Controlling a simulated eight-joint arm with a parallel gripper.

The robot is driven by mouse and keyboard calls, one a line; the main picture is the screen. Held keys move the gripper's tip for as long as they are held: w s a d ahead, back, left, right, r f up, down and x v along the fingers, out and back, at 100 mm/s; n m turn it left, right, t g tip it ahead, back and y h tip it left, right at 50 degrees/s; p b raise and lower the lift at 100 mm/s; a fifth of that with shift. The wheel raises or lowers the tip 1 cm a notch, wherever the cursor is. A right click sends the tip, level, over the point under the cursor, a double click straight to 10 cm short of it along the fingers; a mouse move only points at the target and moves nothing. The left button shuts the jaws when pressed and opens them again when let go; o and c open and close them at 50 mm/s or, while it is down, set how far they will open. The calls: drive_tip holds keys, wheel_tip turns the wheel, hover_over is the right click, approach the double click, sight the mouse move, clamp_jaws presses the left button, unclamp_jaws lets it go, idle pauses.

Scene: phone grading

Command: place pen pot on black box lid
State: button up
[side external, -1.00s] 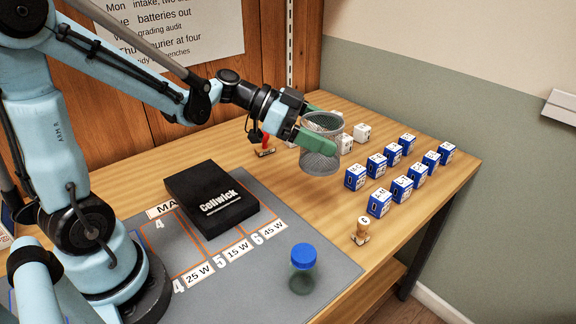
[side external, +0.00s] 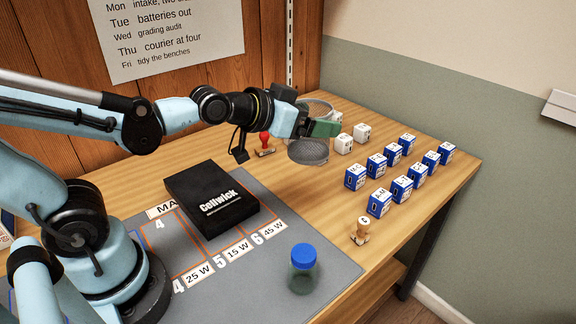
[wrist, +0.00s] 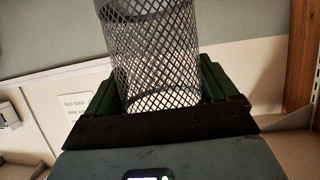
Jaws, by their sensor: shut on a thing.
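The pen pot (side external: 308,151) is a grey wire-mesh cylinder. My gripper (side external: 322,128) is shut on it, with green fingers on either side, and partly covers it in the side view. In the wrist view the pot (wrist: 155,55) stands between the two green fingers (wrist: 160,95) and looks empty through the mesh. The pot is at the back of the table, right of the black box; I cannot tell its exact height above the wood. The black box (side external: 190,190), with "Cellwick" in white on its lid, lies flat on the grey mat, its lid bare.
Several blue-and-white boxes (side external: 378,166) stand in rows at the right, with white boxes (side external: 362,133) behind. A red-handled stamp (side external: 265,146) stands near the pot, a wooden stamp (side external: 361,231) in front. A blue-capped jar (side external: 303,268) stands on the grey mat (side external: 265,245).

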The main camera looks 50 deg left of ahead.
drive_tip(key=a+f+n+y, duration=0.5)
drive_tip(key=a+f, duration=0.1)
drive_tip(key=r+n+g+y, duration=0.1)
drive_tip(key=n+g+y, duration=0.8)
drive_tip(key=n+g, duration=0.8)
hover_over(207, 172)
drive_tip(key=shift+f, duration=3.45)
drive_tip(key=o, duration=0.9)
drive_tip(key=shift+c, duration=0.2)
